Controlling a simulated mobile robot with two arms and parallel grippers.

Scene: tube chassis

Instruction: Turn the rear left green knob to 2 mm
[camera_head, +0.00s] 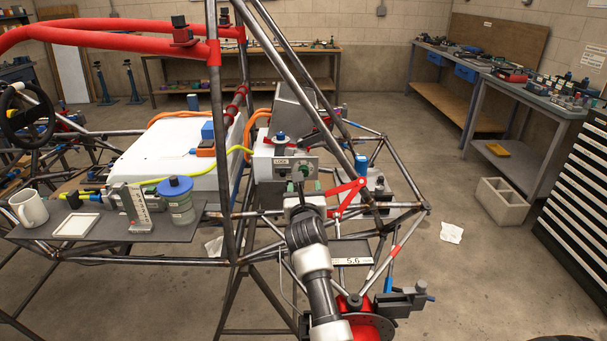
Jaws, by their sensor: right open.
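A grey panel (275,167) with a "LOCK" label stands on the tube chassis in the middle of the head view. A small green knob (304,170) sits at its right side. I cannot tell for sure that this is the rear left one. My right arm comes up from the bottom, and its gripper (305,198) is just below and in front of the panel. It is open; the arm partly hides its fingers, and contact with the knob cannot be made out. A display reading "5.6" (352,261) is right of my arm. My left gripper is not in view.
Chassis tubes (342,140) and red linkage arms (347,194) stand close around my right gripper. A shelf (110,245) at left holds a white mug (29,208) and a blue-lidded jar (177,200).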

